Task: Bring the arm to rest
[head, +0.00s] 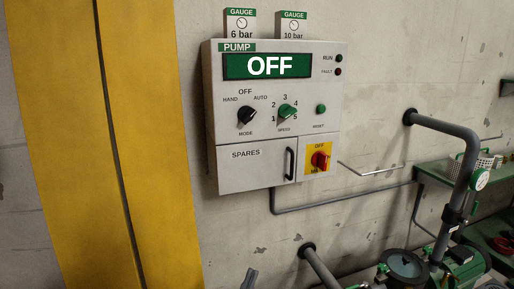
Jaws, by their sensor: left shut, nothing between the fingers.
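My right gripper is not in view. The pump control panel (210,100) hangs on the wall, clear of the gripper. Its display (268,66) reads OFF. Below are a black mode knob (246,116), a green speed knob (287,111) and a red main switch (320,160) on a yellow plate.
A yellow column (150,140) stands at left. A grey pipe stub (318,265) leaves the wall near the gripper. At right are a thick grey pipe (455,130), a green pump (462,264) and a green shelf (432,170).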

